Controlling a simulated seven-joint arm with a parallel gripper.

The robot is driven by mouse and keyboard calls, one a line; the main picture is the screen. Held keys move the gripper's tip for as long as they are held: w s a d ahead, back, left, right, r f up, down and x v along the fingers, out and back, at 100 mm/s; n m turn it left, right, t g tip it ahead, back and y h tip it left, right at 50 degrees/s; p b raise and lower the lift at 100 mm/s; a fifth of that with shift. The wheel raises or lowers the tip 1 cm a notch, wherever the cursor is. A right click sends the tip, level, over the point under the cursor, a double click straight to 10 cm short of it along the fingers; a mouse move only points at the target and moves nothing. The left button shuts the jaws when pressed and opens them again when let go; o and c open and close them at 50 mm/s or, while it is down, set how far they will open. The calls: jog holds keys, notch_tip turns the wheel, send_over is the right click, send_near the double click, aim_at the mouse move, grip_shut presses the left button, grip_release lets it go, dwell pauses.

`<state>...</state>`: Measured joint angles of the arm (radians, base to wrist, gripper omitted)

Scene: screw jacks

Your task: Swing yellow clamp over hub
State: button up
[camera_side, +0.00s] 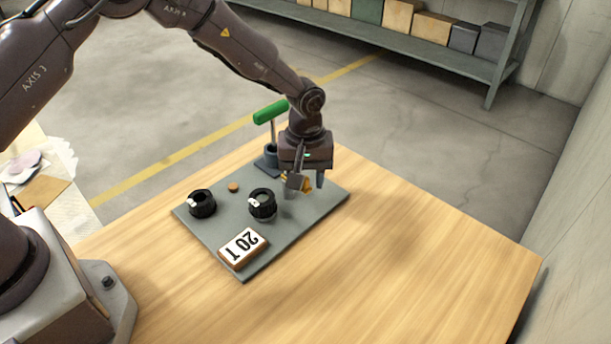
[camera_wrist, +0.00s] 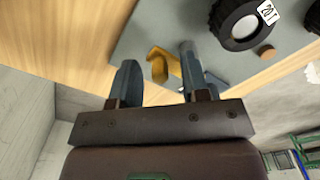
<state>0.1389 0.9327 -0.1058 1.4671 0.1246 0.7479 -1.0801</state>
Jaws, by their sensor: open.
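The yellow clamp (camera_side: 307,186) is at the right part of the grey plate, partly hidden by my gripper (camera_side: 306,181) in the side view. In the wrist view the clamp (camera_wrist: 165,66) lies between my two fingers, closer to the right one. My gripper (camera_wrist: 158,62) is open, fingers pointing down at the plate. I cannot tell whether either finger touches the clamp. A black ribbed round part (camera_side: 262,204) with a white mark, possibly the hub, stands left of my gripper; a similar one also shows in the wrist view (camera_wrist: 238,22).
The grey plate (camera_side: 225,241) lies on a wooden table (camera_side: 400,260). The table's right side is clear.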

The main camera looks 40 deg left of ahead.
grip_shut()
jog(key=shift+s, duration=0.1)
dwell(0.3)
jog(key=m, duration=0.1)
jog(key=s+m, duration=0.1)
jog(key=m, duration=0.1)
jog(key=shift+s+a+m, duration=0.15)
jog(key=shift+s+m, duration=0.1)
jog(key=shift+m, duration=0.15)
jog(key=m, duration=0.1)
jog(key=s+m, duration=0.1)
jog(key=m, duration=0.1)
jog(key=shift+s+a+m, duration=0.2)
jog(key=shift+a+m, duration=0.1)
jog(key=shift+a, duration=0.1)
jog(key=m, duration=0.1)
jog(key=s+a+m, duration=0.1)
jog(key=m, duration=0.3)
jog(key=shift+s+a, duration=0.2)
jog(key=shift+a, duration=0.2)
jog(key=shift+s+a+m, duration=0.1)
jog(key=shift+a+m, duration=0.25)
jog(key=shift+m, duration=0.6)
jog(key=shift+s+a+m, duration=0.1)
jog(key=shift+a+m, duration=0.25)
jog(key=shift+m, duration=0.65)
jog(key=shift+s+a+m, duration=0.1)
jog(key=shift+a+m, duration=0.25)
jog(key=shift+m, duration=0.6)
